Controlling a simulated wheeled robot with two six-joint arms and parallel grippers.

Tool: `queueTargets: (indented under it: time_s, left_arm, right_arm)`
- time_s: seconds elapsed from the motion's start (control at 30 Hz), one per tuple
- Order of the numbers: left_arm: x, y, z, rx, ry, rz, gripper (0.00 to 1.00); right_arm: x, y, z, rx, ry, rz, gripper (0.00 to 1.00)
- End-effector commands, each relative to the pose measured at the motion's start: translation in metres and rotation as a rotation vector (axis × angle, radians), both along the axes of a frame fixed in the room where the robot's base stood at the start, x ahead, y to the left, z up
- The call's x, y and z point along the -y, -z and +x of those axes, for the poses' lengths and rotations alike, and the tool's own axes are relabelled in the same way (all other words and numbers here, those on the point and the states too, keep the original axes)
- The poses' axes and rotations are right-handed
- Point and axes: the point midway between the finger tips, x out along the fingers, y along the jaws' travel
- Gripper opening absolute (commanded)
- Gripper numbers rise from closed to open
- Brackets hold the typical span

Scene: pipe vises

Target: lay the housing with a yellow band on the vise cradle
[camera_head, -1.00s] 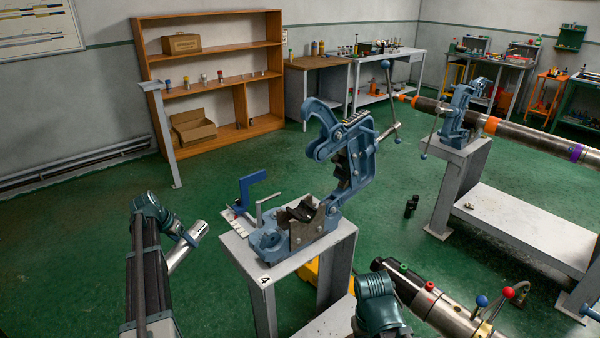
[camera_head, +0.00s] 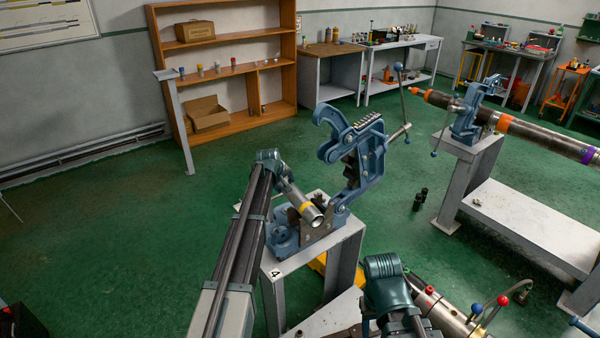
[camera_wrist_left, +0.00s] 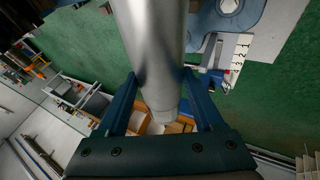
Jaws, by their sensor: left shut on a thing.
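The housing (camera_head: 296,197) is a silver tube with a yellow band near its end. My left gripper (camera_head: 283,181) is shut on it and holds it tilted over the vise cradle (camera_head: 304,231). In the left wrist view the housing (camera_wrist_left: 152,50) runs between the two fingers of my left gripper (camera_wrist_left: 161,98); its band is not visible there. I cannot tell whether the housing touches the cradle, which it partly hides. The blue vise's upper jaw (camera_head: 368,165) is swung up and open. My right gripper (camera_head: 385,272) is low in front of the stand; its fingers are hidden.
The vise stands on a pale stand (camera_head: 345,255) marked 4. A second vise (camera_head: 468,115) at the right holds a long pipe (camera_head: 540,137). A tool with red and blue knobs (camera_head: 452,318) lies at the lower right. Green floor is clear at left.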

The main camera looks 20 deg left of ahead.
Motion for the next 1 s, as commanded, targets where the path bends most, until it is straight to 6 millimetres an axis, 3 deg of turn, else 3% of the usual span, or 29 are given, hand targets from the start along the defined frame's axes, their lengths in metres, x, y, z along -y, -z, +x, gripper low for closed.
queueTargets:
  time_s: [0.1,0.3,1.0]
  left_arm:
    - [0.029,-0.013,0.017,0.025,-0.059,-0.021,0.00]
    - [0.050,-0.018,0.028,0.044,-0.112,-0.039,0.00]
    - [0.053,-0.012,0.028,0.042,-0.118,-0.046,0.00]
  right_arm:
    - [0.000,-0.009,0.000,0.000,0.000,0.000,0.50]
    - [0.000,-0.013,0.000,0.000,0.000,0.000,0.50]
    - [0.000,-0.006,0.000,0.000,0.000,0.000,0.50]
